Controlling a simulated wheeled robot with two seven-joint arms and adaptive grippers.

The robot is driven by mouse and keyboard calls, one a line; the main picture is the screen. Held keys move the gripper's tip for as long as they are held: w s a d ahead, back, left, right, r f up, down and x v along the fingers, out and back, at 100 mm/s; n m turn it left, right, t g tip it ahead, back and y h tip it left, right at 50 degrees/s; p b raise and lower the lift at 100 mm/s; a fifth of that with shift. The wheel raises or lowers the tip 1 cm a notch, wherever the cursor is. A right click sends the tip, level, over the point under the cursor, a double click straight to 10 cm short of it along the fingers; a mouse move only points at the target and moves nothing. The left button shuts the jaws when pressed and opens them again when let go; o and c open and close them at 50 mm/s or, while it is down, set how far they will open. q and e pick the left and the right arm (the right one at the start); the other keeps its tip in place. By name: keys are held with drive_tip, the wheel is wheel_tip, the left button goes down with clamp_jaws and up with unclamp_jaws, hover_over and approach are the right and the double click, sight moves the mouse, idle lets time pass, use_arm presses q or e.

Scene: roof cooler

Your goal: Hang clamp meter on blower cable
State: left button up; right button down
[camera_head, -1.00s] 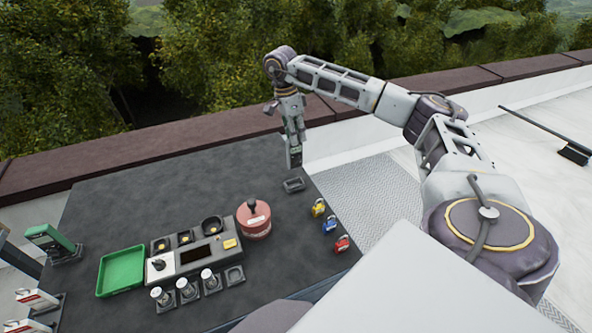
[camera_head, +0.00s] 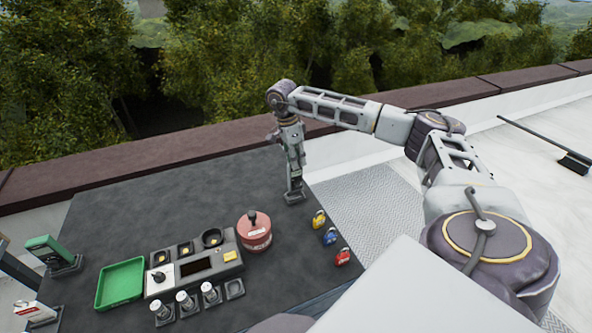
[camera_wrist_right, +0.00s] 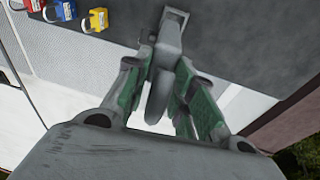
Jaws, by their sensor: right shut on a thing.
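My right gripper (camera_head: 294,194) is low over the far right part of the dark work surface, pointing down. In the right wrist view its fingers (camera_wrist_right: 160,95) are closed around a grey, narrow piece (camera_wrist_right: 158,95), apparently part of the clamp meter. Green panels show on both sides of it, and much of its shape is hidden by the fingers. A small grey holder (camera_wrist_right: 172,22) shows just beyond the fingertips. I cannot tell whether the held thing touches it. The blower cable cannot be made out. My left gripper is not in view.
A red round part (camera_head: 254,240), a grey control panel (camera_head: 160,283) and a green tray (camera_head: 98,300) stand nearer. A green device (camera_head: 45,243) stands at left. The far middle of the dark surface (camera_head: 190,195) is clear.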

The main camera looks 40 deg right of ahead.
sight(296, 171)
wheel_tip(296, 171, down, 4)
drive_tip(key=shift+f+p, duration=0.1)
drive_tip(key=shift+p, duration=0.25)
drive_tip(key=shift+s+a+f, duration=0.3)
drive_tip(key=shift+s+f, duration=0.1)
drive_tip(key=shift+f, duration=0.1)
drive_tip(key=c, duration=1.5)
unclamp_jaws()
drive_tip(key=shift+f, duration=0.1)
drive_tip(key=shift+c, duration=0.2)
drive_tip(key=o, duration=0.4)
drive_tip(key=shift+w+d+f, duration=0.1)
drive_tip(key=shift+w+d, duration=0.15)
drive_tip(key=shift+w, duration=0.2)
drive_tip(key=shift+c, duration=0.2)
drive_tip(key=shift+s+r, duration=0.2)
drive_tip(key=shift+r, duration=0.15)
drive_tip(key=r, duration=0.4)
drive_tip(key=w+a+r+b, duration=0.1)
drive_tip(key=r, duration=0.2)
drive_tip(key=w+r, duration=0.1)
drive_tip(key=r, duration=0.3)
drive_tip(key=shift+a+r+b, duration=0.2)
drive_tip(key=shift+r+b, duration=0.15)
drive_tip(key=shift+s, duration=0.15)
